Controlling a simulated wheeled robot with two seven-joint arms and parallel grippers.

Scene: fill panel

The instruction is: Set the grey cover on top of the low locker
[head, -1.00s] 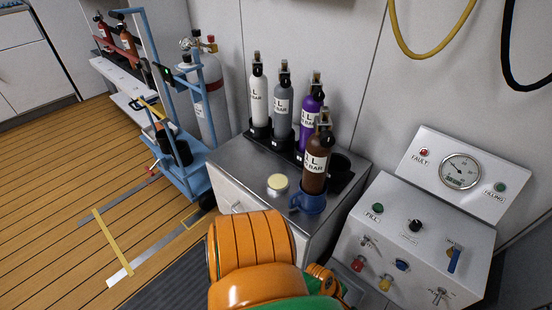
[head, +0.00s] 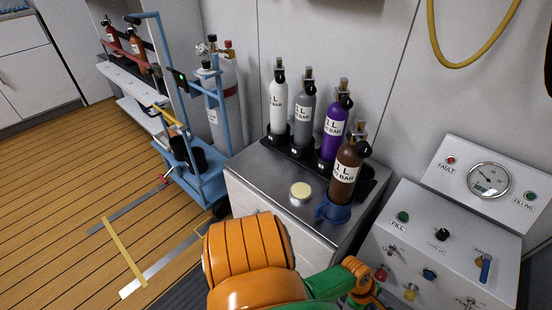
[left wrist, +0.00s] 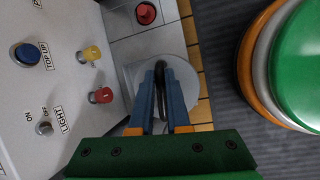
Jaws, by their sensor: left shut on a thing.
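In the left wrist view, my left gripper (left wrist: 163,88) is shut on the dark loop handle of a round grey cover (left wrist: 187,80). The cover's disc lies behind the blue fingers, close to the panel's edge. In the head view my left arm rises from the bottom, and its gripper and the cover are out of sight. The low locker (head: 258,180), with a metal top and pale front, stands beyond the arm. My right gripper is in neither view.
White, grey, purple and brown bottles (head: 346,172) stand at the locker top's back and right. A control panel (head: 455,235) with knobs is at right. A blue trolley (head: 205,180) stands left. The top's left part is bare.

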